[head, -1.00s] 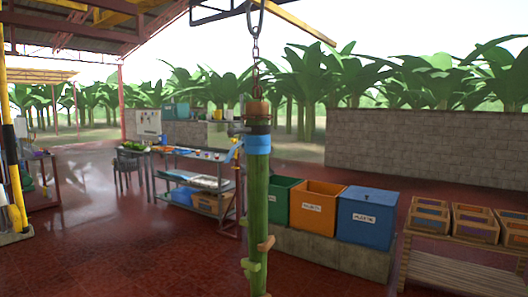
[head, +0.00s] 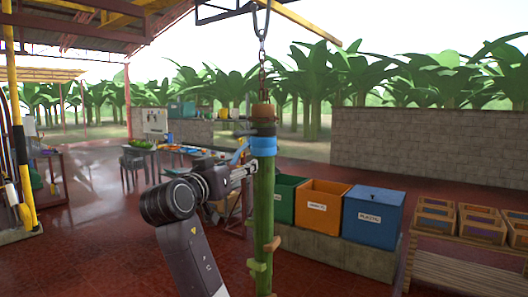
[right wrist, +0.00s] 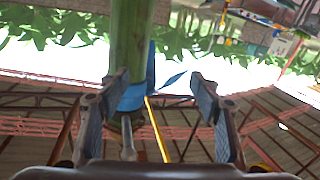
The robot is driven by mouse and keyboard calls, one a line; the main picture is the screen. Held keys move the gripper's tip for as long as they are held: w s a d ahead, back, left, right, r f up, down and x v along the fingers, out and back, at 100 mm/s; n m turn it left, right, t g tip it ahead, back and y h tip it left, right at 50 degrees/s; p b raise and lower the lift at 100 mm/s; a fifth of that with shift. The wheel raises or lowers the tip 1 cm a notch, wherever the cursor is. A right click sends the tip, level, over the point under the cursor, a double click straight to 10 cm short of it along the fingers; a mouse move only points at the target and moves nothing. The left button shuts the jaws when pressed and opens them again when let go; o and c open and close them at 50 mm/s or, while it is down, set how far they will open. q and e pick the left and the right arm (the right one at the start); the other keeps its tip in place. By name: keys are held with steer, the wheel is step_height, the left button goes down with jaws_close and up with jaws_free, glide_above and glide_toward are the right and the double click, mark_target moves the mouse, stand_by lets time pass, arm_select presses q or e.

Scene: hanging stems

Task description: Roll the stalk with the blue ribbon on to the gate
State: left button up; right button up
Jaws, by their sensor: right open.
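The green stalk (head: 264,205) hangs upright on a chain. A blue ribbon (head: 264,147) is tied around it near the top, under a dark band and a brown cap. My right gripper (head: 245,171) is open at the left side of the stalk, just below ribbon height; contact is not clear. In the right wrist view, which is upside down, the stalk (right wrist: 130,40) and ribbon (right wrist: 132,97) appear between the spread fingers (right wrist: 160,100), closer to the left one. The gate is not identifiable. My left gripper is out of view.
Green, orange and blue bins (head: 372,216) stand on a block ledge behind the stalk, at right. A slatted bench with wooden crates (head: 482,222) is at far right. A table (head: 175,150) stands behind my arm. The red floor at left is mostly open.

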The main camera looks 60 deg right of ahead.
mark_target(263, 152)
steer(key=s+r, duration=0.1)
steer(key=s+r+m+g, duration=0.1)
steer(key=s, duration=0.1)
steer(key=s+r+m, duration=0.1)
steer(key=shift+s+d+g, duration=0.3)
steer(key=shift+s+d+r, duration=0.1)
steer(key=shift+d+r, duration=0.1)
steer(key=shift+d, duration=0.1)
steer(key=d+p, duration=0.1)
steer(key=d, duration=0.1)
steer(key=w+d+p, duration=0.1)
steer(key=d, duration=0.1)
steer(key=d+p, duration=0.1)
steer(key=d, duration=0.2)
steer(key=shift+w+f, duration=0.15)
steer(key=shift+w, duration=0.25)
steer(key=shift+c, duration=0.2)
jaws_close()
steer(key=shift+w, duration=0.1)
